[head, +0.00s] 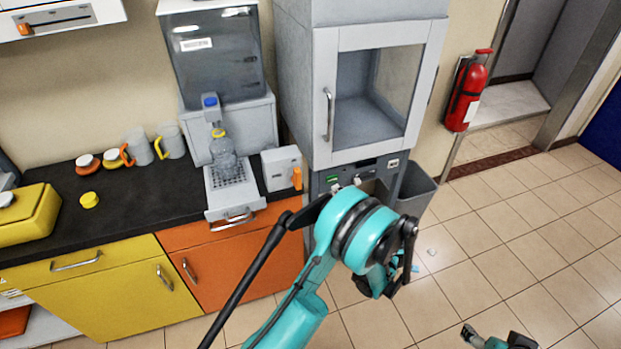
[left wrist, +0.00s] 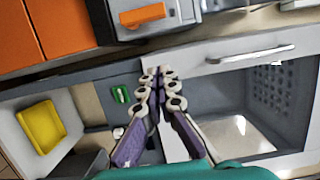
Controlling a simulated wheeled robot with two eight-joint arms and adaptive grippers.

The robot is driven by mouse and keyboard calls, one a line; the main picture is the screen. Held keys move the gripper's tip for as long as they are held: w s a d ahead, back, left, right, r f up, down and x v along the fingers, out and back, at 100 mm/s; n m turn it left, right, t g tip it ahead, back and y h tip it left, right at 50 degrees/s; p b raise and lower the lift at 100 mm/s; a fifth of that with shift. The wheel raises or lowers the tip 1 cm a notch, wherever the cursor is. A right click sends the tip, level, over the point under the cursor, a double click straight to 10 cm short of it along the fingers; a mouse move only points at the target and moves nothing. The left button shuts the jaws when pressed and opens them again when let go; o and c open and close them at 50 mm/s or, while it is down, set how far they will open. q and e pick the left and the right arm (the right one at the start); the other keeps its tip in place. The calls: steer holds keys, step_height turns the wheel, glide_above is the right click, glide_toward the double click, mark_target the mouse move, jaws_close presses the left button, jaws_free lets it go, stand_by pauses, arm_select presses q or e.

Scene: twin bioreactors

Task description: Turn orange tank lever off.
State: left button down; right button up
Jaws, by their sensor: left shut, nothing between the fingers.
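The orange lever (head: 297,178) sits on the right part of the front of a small white box (head: 278,165), beside the bottle station on the dark counter. It points roughly up and down in the head view. The lever also shows at the top of the left wrist view (left wrist: 143,14), lying nearly level in that turned picture. My left gripper (left wrist: 156,75) is shut and empty, apart from the lever, in front of the grey cabinet's panel. In the head view its fingers are partly hidden by my teal wrist. My right gripper (head: 490,340) shows only in part at the bottom edge.
A clear bottle (head: 222,155) stands on a drip tray (head: 232,198) left of the white box. The tall grey cabinet (head: 322,60) with a windowed door is right of it. A grey bin (head: 417,187) and a fire extinguisher (head: 465,92) are farther right. Tiled floor lies open at right.

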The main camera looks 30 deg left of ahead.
arm_select(q)
steer(key=w+a+b, duration=0.1)
steer(key=a+b, duration=0.3)
steer(key=a, duration=0.7)
steer(key=shift+w+a, duration=0.2)
steer(key=shift+a, duration=0.1)
steer(key=shift+w, duration=0.1)
